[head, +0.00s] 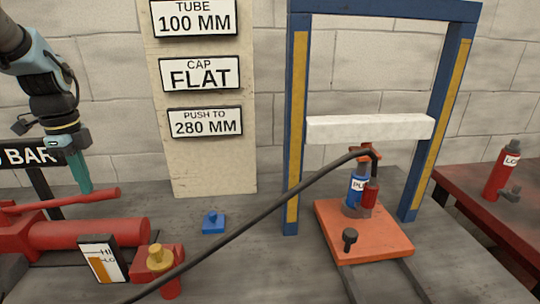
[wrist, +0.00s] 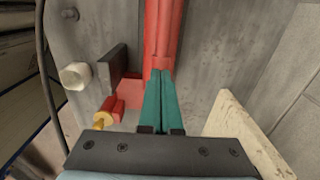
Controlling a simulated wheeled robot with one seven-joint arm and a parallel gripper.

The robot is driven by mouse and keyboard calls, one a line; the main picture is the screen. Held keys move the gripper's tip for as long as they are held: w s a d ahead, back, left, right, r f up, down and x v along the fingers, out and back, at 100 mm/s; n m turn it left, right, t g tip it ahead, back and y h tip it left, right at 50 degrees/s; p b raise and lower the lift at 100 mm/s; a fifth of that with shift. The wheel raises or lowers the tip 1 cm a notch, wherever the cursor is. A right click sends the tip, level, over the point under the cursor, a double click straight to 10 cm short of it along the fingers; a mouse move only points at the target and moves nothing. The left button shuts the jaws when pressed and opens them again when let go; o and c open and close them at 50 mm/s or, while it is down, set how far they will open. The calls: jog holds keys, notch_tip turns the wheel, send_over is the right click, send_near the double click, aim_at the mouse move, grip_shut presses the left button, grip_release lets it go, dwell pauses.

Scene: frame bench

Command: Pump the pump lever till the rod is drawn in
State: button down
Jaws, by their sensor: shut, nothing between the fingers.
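My gripper (head: 82,178) has teal fingers, pressed together and pointing down just above or behind the red pump lever (head: 100,194). In the wrist view the closed fingertips (wrist: 167,75) overlap the red lever (wrist: 165,25); I cannot tell if they touch it. The lever lies nearly flat over the red pump body (head: 90,234). The rod cannot be made out clearly.
A black hose (head: 235,236) runs from the pump side to the cylinder's top. A pale sign board (head: 210,155) stands behind. Another red cylinder (head: 502,172) is on the red table at right.

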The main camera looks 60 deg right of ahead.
notch_tip(320, 180, down, 3)
jog(key=shift+f+b, duration=0.1)
jog(key=shift+b, duration=0.55)
notch_tip(320, 180, up, 9)
jog(key=p, duration=0.7)
jog(key=shift+f, duration=0.25)
notch_tip(320, 180, down, 9)
jog(key=b, duration=0.4)
jog(key=shift+r, duration=0.2)
notch_tip(320, 180, up, 9)
jog(key=p, duration=0.7)
jog(key=shift+f, duration=0.25)
